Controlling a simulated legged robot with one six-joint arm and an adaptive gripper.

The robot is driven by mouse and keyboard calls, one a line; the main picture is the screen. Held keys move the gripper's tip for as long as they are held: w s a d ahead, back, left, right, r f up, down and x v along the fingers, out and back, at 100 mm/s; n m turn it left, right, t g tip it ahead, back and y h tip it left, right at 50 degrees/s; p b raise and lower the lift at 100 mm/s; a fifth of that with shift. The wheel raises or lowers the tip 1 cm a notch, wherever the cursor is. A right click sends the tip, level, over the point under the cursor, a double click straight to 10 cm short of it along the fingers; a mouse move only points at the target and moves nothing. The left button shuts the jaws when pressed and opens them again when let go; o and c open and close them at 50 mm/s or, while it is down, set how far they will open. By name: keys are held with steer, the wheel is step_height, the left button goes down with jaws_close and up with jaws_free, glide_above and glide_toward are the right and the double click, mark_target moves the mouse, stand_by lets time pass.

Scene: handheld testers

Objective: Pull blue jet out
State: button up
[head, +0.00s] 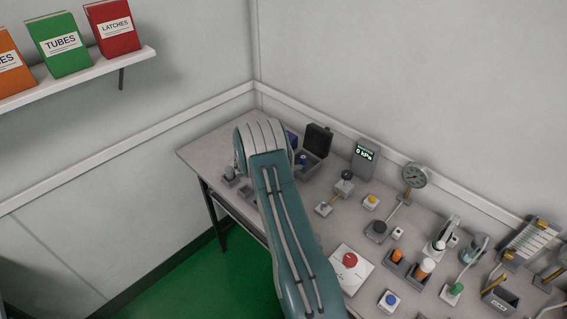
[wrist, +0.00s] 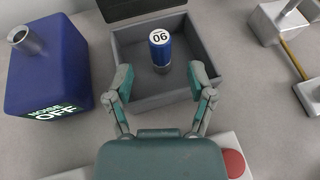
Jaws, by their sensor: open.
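The blue jet (wrist: 160,47) is a small blue cylinder with a white top marked with dark digits. It stands upright in an open grey box (wrist: 188,85), and it also shows in the head view (head: 302,160). My gripper (wrist: 161,82) is open, its two fingers spread at the near side of the box. The jet stands beyond and between the fingertips, apart from both. In the head view my arm hides the gripper.
A dark blue block (wrist: 45,65) with a metal tube on top and a label reading "NOISE OFF" stands left of the box. A red button (wrist: 233,163) is at lower right. The box's dark lid (head: 318,139) stands open. Several testers line the bench to the right.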

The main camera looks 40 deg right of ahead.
mark_target(303, 161)
steer(key=x, duration=0.4)
steer(key=shift+d+f, duration=0.15)
steer(key=shift+d, duration=0.2)
jaws_close()
